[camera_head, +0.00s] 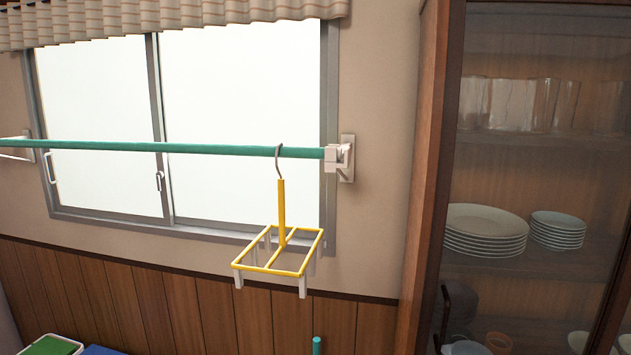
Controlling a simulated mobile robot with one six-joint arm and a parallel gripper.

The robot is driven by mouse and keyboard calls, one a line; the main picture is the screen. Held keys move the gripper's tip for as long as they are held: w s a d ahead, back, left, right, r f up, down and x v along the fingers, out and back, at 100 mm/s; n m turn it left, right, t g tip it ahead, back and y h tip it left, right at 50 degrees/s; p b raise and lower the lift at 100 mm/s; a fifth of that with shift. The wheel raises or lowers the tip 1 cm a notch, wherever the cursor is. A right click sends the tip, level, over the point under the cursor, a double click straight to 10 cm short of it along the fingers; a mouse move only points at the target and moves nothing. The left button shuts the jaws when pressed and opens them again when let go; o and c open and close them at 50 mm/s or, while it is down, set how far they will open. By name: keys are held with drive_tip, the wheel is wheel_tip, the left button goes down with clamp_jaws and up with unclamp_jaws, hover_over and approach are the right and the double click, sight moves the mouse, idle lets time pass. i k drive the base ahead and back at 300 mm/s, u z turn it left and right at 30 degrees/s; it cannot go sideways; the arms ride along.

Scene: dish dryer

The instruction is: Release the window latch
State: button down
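The window (240,120) has a grey metal frame and two bright white panes. A small light latch (159,181) sits on the middle upright where the panes meet, just below the green pole. Whether it is locked or released is too small to tell. A pale handle (49,168) is on the left side of the window frame. My gripper is not in view.
A green pole (220,149) on white wall brackets crosses in front of the window. A yellow hanger rack (281,215) hangs from it by a hook. A glass-fronted wooden cabinet (430,130) with plates stands right. A pleated valance (180,14) covers the window's top.

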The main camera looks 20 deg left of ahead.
sight(160, 175)
drive_tip(key=z, duration=1.8)
drive_tip(key=k, duration=1.9)
drive_tip(key=u, duration=1.85)
drive_tip(key=i, duration=0.5)
